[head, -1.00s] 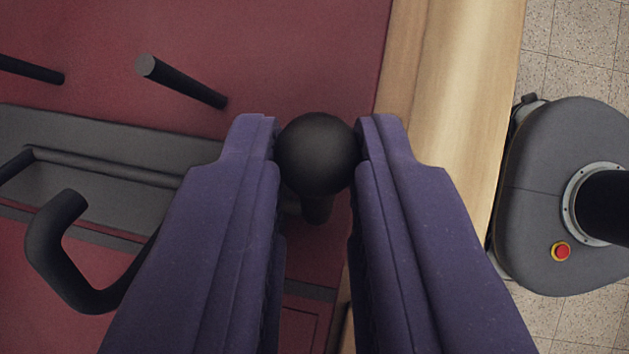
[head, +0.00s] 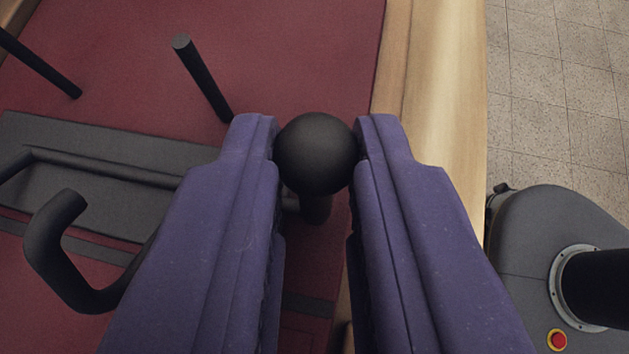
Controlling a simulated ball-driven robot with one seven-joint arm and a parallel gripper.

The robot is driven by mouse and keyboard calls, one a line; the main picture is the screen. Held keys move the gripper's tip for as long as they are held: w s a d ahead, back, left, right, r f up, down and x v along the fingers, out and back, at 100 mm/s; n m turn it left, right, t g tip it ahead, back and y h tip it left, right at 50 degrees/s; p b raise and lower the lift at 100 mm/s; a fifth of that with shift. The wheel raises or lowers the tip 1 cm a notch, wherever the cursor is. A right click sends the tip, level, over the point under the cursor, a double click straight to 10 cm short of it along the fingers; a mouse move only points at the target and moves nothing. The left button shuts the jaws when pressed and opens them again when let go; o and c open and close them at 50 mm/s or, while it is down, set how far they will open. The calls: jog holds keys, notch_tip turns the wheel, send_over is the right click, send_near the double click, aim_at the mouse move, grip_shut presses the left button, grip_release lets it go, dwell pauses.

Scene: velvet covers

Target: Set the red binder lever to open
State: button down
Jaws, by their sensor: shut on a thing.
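The red binder (head: 290,50) lies flat with its red inside surface up, on a surface with a wooden edge. A dark metal plate (head: 60,195) with rods is fixed across it. The binder lever ends in a black ball knob (head: 316,152). My gripper (head: 315,150) has its two purple-covered fingers closed on the knob, one on each side. A short dark stem shows below the knob; the rest of the lever is hidden behind the fingers.
A straight dark post (head: 203,80) and a bent dark rod (head: 55,245) rise left of my gripper. A wooden edge (head: 440,90) runs along the right. Beyond it is tiled floor (head: 560,80) and my grey base (head: 530,240) with a red button.

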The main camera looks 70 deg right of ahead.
jog(key=c, duration=1.1)
grip_release()
jog(key=p+v, duration=0.2)
jog(key=v, duration=0.5)
jog(key=shift+s+a+r, duration=0.1)
jog(key=shift+a+r, duration=0.1)
jog(key=shift+a, duration=0.1)
